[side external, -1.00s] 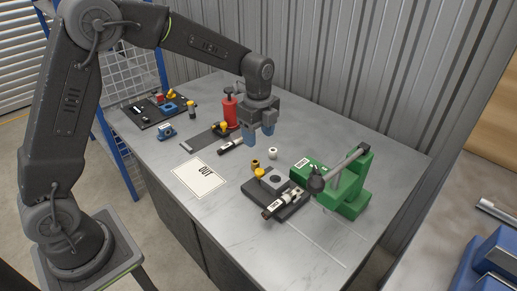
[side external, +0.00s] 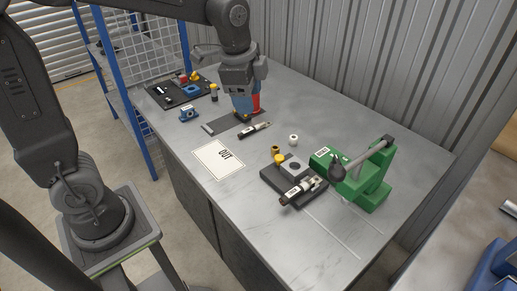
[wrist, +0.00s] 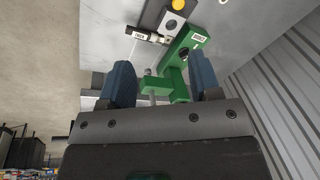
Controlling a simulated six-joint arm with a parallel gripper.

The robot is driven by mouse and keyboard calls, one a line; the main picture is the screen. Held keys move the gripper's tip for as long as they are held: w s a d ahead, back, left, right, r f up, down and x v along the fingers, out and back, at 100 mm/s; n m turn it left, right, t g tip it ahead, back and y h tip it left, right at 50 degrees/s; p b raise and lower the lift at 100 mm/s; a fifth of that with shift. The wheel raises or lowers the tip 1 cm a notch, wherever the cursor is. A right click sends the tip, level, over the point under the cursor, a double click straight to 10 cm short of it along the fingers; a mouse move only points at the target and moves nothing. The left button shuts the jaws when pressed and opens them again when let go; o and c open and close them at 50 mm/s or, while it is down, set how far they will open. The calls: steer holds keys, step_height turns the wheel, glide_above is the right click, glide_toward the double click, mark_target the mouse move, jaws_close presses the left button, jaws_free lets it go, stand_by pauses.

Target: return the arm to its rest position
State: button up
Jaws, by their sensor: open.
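My gripper (side external: 243,112) is over the back part of the grey table (side external: 345,122), in front of a red item (side external: 257,103) that it partly hides. In the wrist view my gripper (wrist: 162,82) has its two blue fingers spread wide with nothing held between them. The green press (wrist: 180,62) shows beyond the fingers. My upper arm runs out of the top of the side view.
The green press (side external: 372,185) stands at the table's right. A black fixture (side external: 272,184) holds a dark cylindrical tool (side external: 297,192).

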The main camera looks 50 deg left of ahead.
steer(key=s+r+n+t, duration=0.1)
steer(key=s+n+t, duration=0.2)
steer(key=s+n, duration=0.7)
steer(key=s, duration=0.5)
steer(key=shift+s+n, duration=0.3)
